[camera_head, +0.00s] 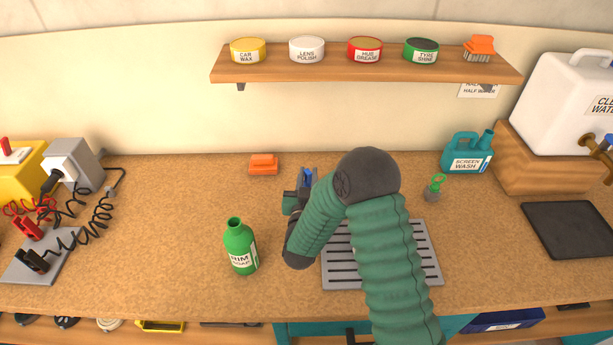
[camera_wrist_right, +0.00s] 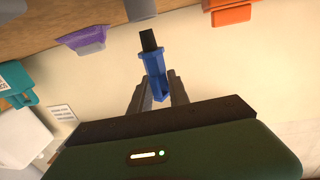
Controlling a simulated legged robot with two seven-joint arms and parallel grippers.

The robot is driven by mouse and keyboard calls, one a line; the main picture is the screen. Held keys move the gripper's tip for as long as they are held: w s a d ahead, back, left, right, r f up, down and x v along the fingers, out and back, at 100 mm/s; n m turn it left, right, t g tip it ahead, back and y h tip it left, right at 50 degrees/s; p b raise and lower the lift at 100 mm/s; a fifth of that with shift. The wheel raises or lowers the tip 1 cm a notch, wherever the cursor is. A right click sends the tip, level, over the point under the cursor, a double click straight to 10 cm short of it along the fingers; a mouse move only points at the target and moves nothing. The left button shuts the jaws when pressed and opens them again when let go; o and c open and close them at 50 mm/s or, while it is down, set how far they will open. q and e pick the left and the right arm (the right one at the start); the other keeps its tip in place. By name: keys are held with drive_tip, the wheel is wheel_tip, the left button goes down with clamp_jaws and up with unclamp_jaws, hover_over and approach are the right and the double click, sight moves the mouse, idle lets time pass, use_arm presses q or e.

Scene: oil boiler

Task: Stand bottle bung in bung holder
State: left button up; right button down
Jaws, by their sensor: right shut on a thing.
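My right gripper (camera_wrist_right: 157,95) is shut on a blue piece with a black end, which looks like the bottle bung (camera_wrist_right: 155,62). The blue part also shows in the head view (camera_head: 308,174), just beyond the gripper (camera_head: 300,190). The bung is held clear of the worktop, its black end pointing away from the gripper. A small grey piece with green loops (camera_head: 434,188) stands right of my arm; I cannot tell whether it is the bung holder. An open green bottle (camera_head: 240,248) stands left of my gripper. My left gripper is out of view.
A slotted grey tray (camera_head: 426,252) lies partly under my right arm. An orange block (camera_head: 263,164) and a teal screen wash jug (camera_head: 467,155) stand at the back. The wrist view shows a purple object (camera_wrist_right: 82,39) near the wall. The worktop's left middle is clear.

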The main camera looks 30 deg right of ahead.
drive_tip(key=shift+f, duration=0.2)
drive_tip(key=shift+f+b, duration=0.25)
drive_tip(key=shift+b, duration=0.15)
drive_tip(key=shift+r+p, duration=0.3)
drive_tip(key=shift+r, duration=0.1)
drive_tip(key=shift+a, duration=0.1)
idle(0.3)
drive_tip(key=shift+f, duration=0.15)
idle(0.5)
drive_tip(key=shift+f+b, duration=0.25)
drive_tip(key=shift+b, duration=0.25)
drive_tip(key=shift+r+p, duration=0.3)
drive_tip(key=shift+r, duration=0.1)
